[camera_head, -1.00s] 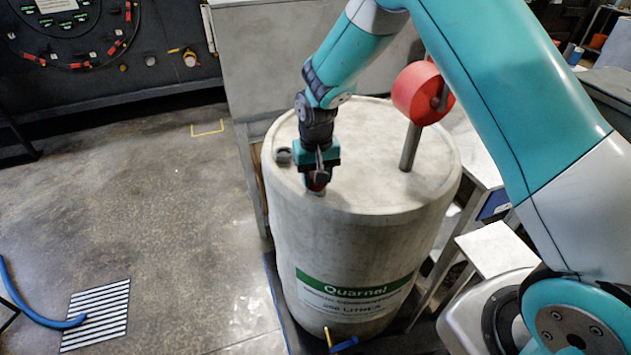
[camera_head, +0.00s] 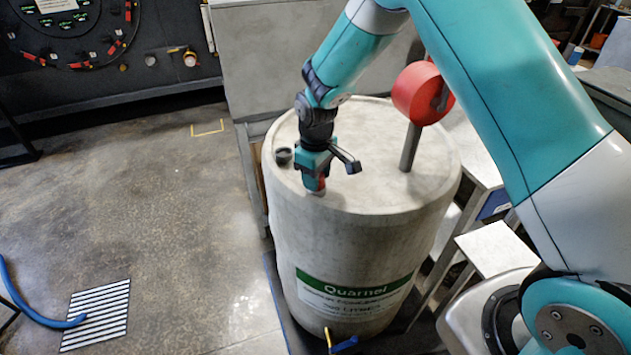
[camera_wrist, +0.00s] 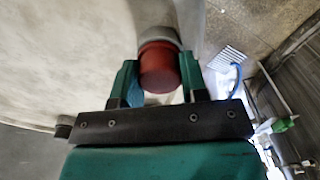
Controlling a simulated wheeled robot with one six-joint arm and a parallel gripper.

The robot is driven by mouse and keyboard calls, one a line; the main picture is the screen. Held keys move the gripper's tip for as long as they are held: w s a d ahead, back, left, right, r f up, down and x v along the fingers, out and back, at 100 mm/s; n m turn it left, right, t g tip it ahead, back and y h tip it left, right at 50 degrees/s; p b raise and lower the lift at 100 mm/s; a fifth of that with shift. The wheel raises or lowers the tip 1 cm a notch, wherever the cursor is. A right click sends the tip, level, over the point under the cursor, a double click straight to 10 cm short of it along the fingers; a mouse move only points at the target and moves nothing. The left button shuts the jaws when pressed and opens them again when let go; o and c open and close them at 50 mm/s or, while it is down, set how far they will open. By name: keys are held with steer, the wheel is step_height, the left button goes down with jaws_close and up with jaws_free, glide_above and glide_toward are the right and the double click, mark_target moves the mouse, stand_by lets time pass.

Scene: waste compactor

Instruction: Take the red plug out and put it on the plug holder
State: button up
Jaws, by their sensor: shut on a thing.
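The red plug (camera_head: 318,184) is at the front left of the top of the pale grey drum (camera_head: 355,240), near its rim. In the wrist view the red plug (camera_wrist: 158,70) sits between the two green fingers, with a grey collar (camera_wrist: 158,38) just beyond it. My gripper (camera_head: 314,178) points down from above and is shut on the red plug; it also shows in the wrist view (camera_wrist: 158,85). I cannot tell whether the plug is still seated in the collar. I cannot identify the plug holder for certain.
A dark round fitting (camera_head: 283,156) sits on the drum top, left of my gripper. A grey post (camera_head: 410,147) with a red round part (camera_head: 418,93) rises at the right. A blue-handled tap (camera_head: 342,345) is low on the drum. The floor to the left is mostly clear.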

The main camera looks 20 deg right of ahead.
steer(key=shift+n, duration=1.1)
steer(key=n, duration=0.5)
steer(key=o, duration=1.1)
steer(key=shift+c, duration=0.4)
